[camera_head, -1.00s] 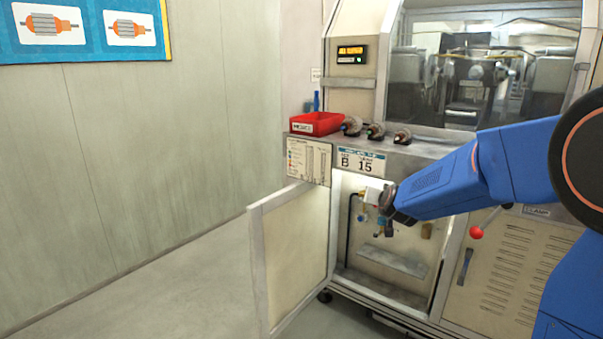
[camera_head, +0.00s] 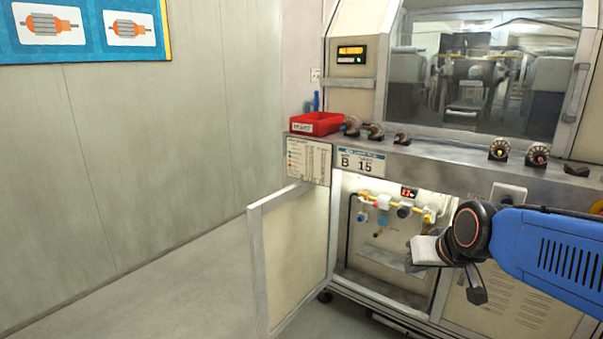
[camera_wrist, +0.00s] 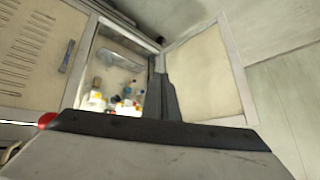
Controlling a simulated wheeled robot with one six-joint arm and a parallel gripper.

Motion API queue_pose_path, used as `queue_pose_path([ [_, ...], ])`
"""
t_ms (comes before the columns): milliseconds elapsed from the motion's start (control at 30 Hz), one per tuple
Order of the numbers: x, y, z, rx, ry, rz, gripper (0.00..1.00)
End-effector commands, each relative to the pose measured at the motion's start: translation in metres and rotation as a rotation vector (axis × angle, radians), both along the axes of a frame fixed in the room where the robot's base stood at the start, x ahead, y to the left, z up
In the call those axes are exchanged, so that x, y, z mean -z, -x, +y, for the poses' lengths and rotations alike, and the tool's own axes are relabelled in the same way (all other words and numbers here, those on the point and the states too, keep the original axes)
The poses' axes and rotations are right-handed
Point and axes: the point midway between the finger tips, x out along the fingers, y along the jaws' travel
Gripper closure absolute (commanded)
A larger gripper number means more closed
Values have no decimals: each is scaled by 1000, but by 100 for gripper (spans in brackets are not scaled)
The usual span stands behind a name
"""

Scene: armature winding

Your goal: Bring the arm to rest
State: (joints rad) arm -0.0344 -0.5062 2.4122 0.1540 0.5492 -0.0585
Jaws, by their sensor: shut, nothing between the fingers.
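My blue arm comes in from the right in the head view, with its dark wrist at the right of the open cabinet bay. My gripper (camera_head: 428,251) shows there as a pale block with dark parts, in front of the machine and apart from the valves. In the wrist view my gripper (camera_wrist: 163,85) shows as dark fingers close together, shut, with nothing held. Beyond them is the open cabinet bay.
The open cabinet door (camera_head: 290,262) juts out at left of the bay. Inside the bay is a yellow pipe with valves (camera_head: 383,203). A red bin (camera_head: 317,123) and several small armatures (camera_head: 375,131) stand on the machine ledge. The floor at left is clear.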

Motion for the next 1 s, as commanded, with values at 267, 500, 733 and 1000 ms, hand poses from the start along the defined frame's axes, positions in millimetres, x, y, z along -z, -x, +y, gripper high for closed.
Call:
queue_pose_path([
  [267,28,110,-19,-3,68,164,100],
  [500,47,167,-31,8,107,256,100],
  [733,50,177,-34,12,114,274,100],
  [1000,50,176,-34,12,114,273,100],
])
